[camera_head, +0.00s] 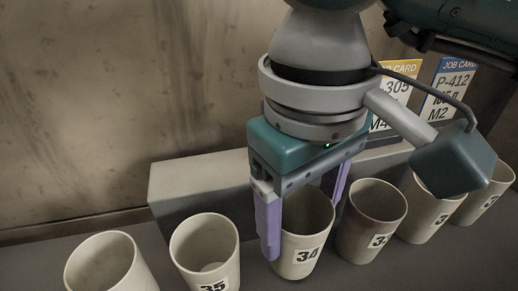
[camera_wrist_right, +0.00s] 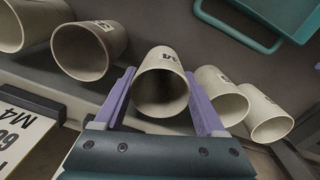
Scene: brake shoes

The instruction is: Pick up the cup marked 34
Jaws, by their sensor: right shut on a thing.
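The cup marked 34 (camera_head: 300,255) is cream-coloured and upright in a row of like cups. Its open mouth shows in the wrist view (camera_wrist_right: 162,85). My right gripper (camera_head: 303,222) comes down from above and is shut on this cup, with one purple finger along each side of it. The far finger is partly hidden behind the cup. Both fingers also flank the cup in the wrist view. The cup appears to be at the level of its neighbours; I cannot tell if it is clear of the surface. My left gripper is not in view.
The cup marked 35 (camera_head: 204,250) stands left, with another cup (camera_head: 107,265) beyond. A cup (camera_head: 370,222) stands close on the right, followed by others (camera_head: 432,210). Behind are a grey ledge (camera_head: 190,180) and job cards (camera_head: 447,90). A teal frame (camera_wrist_right: 250,42) shows in the wrist view.

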